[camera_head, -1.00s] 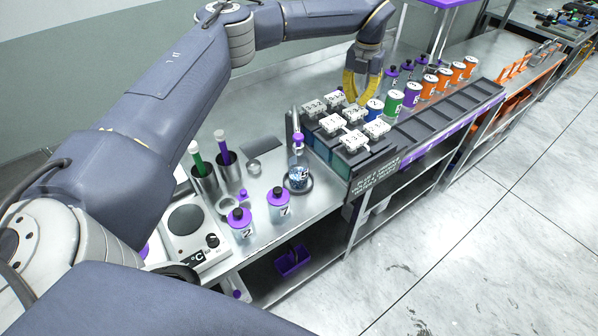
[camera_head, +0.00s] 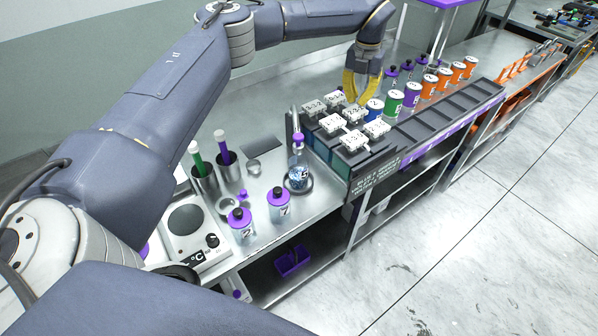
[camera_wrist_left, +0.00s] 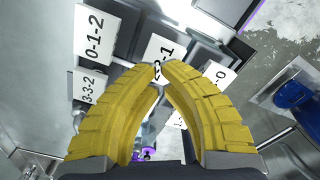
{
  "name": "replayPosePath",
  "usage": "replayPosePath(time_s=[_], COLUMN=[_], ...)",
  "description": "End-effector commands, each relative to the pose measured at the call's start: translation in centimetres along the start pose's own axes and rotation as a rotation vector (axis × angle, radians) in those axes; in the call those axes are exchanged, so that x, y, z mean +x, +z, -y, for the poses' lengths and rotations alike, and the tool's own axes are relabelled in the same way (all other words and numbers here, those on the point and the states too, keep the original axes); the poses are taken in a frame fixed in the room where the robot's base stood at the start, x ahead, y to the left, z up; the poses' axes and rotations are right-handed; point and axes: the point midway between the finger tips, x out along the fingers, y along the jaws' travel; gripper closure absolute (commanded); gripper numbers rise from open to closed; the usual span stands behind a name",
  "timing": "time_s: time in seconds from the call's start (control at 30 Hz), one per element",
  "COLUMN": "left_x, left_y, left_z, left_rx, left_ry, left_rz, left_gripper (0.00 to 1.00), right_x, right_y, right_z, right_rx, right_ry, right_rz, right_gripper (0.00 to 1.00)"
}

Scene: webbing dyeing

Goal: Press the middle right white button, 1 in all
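Several white buttons with printed number labels stand in two columns on a dark dispenser box (camera_head: 345,165). The middle right white button (camera_head: 354,112) sits between the far right button (camera_head: 335,97) and the near right button (camera_head: 377,128). My left gripper (camera_head: 361,98) is above and just behind the right column. In the left wrist view its yellow fingertips (camera_wrist_left: 161,67) nearly meet, with nothing between them. They overlap the lower edge of the middle right button (camera_wrist_left: 166,48), and the gap to it cannot be judged. My right gripper is out of view.
Coloured cans (camera_head: 411,94) stand in a row right of the buttons, behind an empty dark rack (camera_head: 440,117). Purple-capped bottles (camera_head: 279,205) and metal cups (camera_head: 204,182) stand at the near left.

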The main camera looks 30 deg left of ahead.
Motion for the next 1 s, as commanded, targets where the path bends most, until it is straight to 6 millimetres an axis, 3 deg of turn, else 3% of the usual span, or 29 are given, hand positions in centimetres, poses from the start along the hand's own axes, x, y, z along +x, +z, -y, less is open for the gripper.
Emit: replayPosePath(time_s=[0.37,1.0], left_x=[0.1,2.2], left_y=[0.0,0.0], left_z=[0.0,0.0], left_rx=[0.0,0.0], left_ry=[0.0,0.0], left_rz=[0.0,-0.001], left_gripper=[1.0,1.0], right_x=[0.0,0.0], right_y=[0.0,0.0], right_z=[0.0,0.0], right_rx=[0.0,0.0], right_ry=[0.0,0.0], right_rz=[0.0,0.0], right_gripper=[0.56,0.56])
